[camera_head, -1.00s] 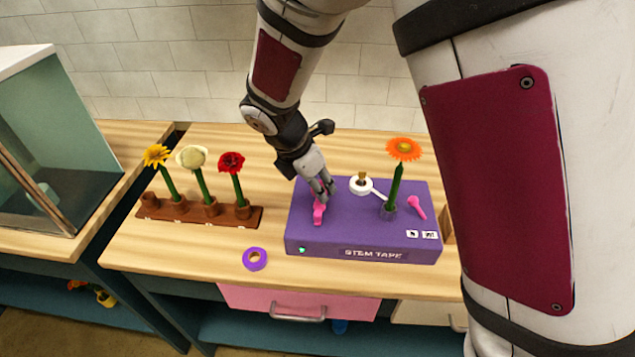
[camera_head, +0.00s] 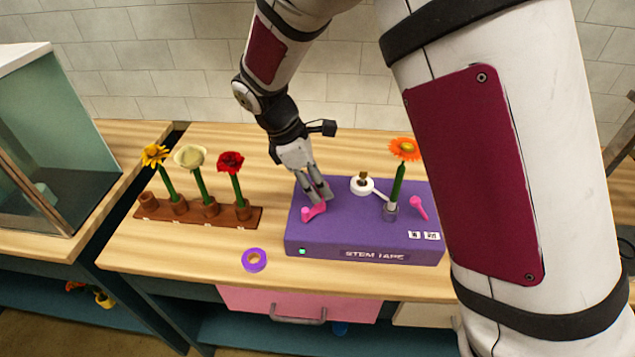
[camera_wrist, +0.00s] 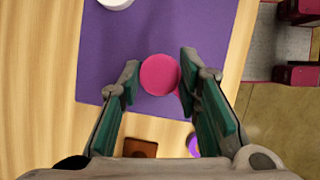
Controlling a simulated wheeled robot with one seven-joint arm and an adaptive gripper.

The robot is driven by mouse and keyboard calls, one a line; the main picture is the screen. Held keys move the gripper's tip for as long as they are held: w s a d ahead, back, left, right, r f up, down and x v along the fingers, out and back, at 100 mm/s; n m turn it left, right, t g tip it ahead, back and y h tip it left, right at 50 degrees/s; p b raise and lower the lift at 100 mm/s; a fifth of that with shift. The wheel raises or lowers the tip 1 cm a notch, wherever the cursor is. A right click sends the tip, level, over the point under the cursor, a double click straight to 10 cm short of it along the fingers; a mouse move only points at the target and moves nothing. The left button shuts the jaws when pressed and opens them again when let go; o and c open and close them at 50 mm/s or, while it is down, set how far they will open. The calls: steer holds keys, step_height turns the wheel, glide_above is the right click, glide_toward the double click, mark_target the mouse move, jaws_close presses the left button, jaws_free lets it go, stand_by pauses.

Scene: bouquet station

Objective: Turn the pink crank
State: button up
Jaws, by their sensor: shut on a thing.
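The pink crank (camera_head: 310,213) sits on the left part of the top of the purple stem tape box (camera_head: 361,254). My gripper (camera_head: 321,199) reaches down to the crank from above. The fingers partly hide the crank in the head view. An orange flower (camera_head: 403,149) stands upright in a grey holder on the box, beside a white tape roll (camera_head: 361,187). A second pink part (camera_head: 418,208) lies on the box's right side.
A brown rack (camera_head: 160,215) with yellow, cream and red flowers stands left of the box. A purple tape ring (camera_head: 254,259) lies near the table's front edge. A glass-sided case (camera_head: 40,140) stands at far left. The wooden table is clear behind the rack.

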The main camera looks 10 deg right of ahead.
steer(key=m+g, duration=0.1)
steer(key=m, duration=0.1)
steer(key=m+b, duration=0.1)
steer(key=m, duration=0.1)
steer(key=shift+w+f+g, duration=0.1)
steer(key=shift+w+g, duration=0.05)
steer(key=shift+g, duration=0.25)
steer(key=shift+m+g+y, duration=0.4)
steer(key=shift+m+g, duration=0.1)
steer(key=shift+m, duration=1.3)
steer(key=o, duration=1.1)
steer(key=v, duration=1.2)
steer(key=shift+d, duration=0.15)
